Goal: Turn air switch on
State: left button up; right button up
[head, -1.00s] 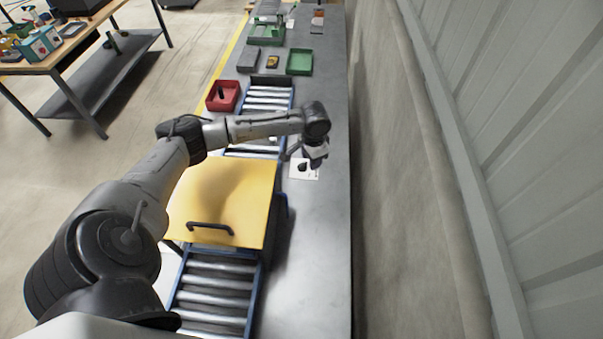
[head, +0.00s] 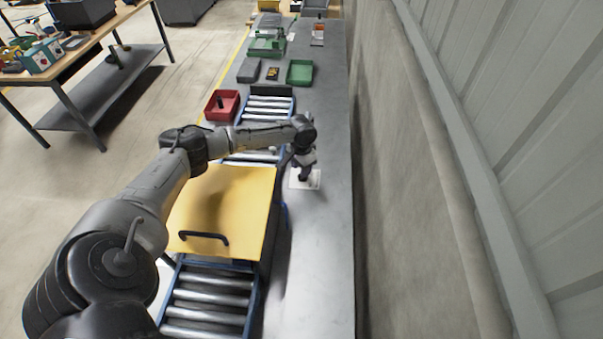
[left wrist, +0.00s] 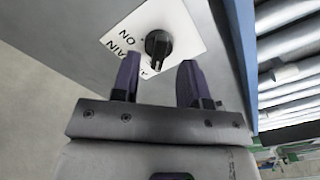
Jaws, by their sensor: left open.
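The air switch (left wrist: 158,45) is a black rotary knob on a white label plate, seen in the left wrist view. In the head view the white plate (head: 316,180) lies on the grey bench, and my gripper covers most of the knob. My left gripper (left wrist: 158,82) is open, its two dark fingers pointing toward the knob, one on each side of it and apart from it. In the head view my left gripper (head: 304,172) is just above the plate. My right gripper is not in view.
A yellow cover (head: 225,200) with a black handle stands over the roller conveyor (head: 205,300) left of the switch. A red bin (head: 222,104) and a green tray (head: 300,72) are farther back. The bench (head: 318,260) in front of the plate is clear; a wall runs along the right.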

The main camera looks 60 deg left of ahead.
pick_arm(q)
jog(key=shift+f, duration=1.45)
grip_shut()
